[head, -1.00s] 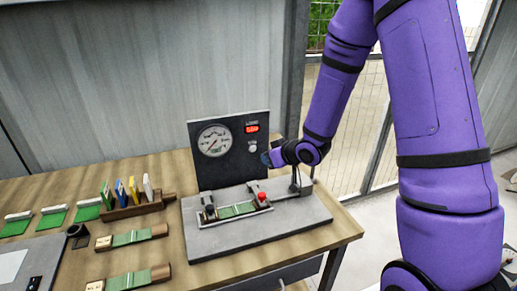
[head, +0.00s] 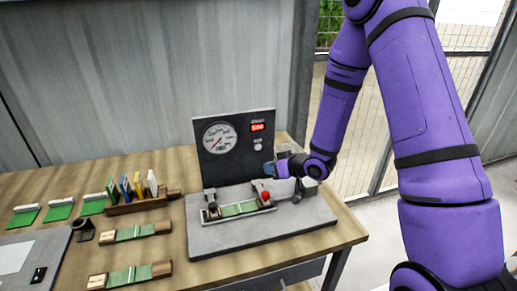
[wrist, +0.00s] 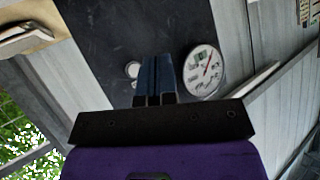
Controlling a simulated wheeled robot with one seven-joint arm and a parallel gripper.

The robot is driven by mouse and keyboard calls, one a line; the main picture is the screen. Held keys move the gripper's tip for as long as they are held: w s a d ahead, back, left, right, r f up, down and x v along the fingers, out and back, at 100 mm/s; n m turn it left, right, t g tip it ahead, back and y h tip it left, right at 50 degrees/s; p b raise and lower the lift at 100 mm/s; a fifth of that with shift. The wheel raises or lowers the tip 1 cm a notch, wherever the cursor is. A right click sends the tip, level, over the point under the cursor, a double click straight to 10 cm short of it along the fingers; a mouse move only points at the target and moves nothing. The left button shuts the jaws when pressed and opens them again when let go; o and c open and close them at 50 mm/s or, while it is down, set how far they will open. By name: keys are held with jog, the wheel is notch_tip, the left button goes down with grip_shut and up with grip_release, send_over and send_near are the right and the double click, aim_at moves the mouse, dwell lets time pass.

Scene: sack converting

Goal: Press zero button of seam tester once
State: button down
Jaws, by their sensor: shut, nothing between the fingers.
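The seam tester has an upright dark panel (head: 208,170) on a grey base (head: 290,222). The panel carries a round white gauge (head: 219,138), a lit red display (head: 257,127) and a small pale round button (head: 258,147) below the display. My gripper (head: 269,168) is shut and empty, in front of the panel and a little below and right of the button in the head view. In the wrist view the blue closed fingers (wrist: 154,75) point at the panel, between the pale button (wrist: 131,70) and the gauge (wrist: 203,70).
A clamp fixture with a green strip (head: 239,209) and a red knob (head: 265,196) sits on the tester base under my gripper. A wooden rack (head: 140,205) of coloured cards and sample strips (head: 137,232) lie to the left.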

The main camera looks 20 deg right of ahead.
jog(key=w, duration=0.8)
jog(key=shift+w, duration=0.1)
dwell(2.0)
jog(key=shift+w, duration=0.3)
jog(key=shift+w, duration=0.45)
dwell(0.9)
jog(key=shift+s, duration=0.85)
jog(key=s, duration=0.5)
dwell(0.4)
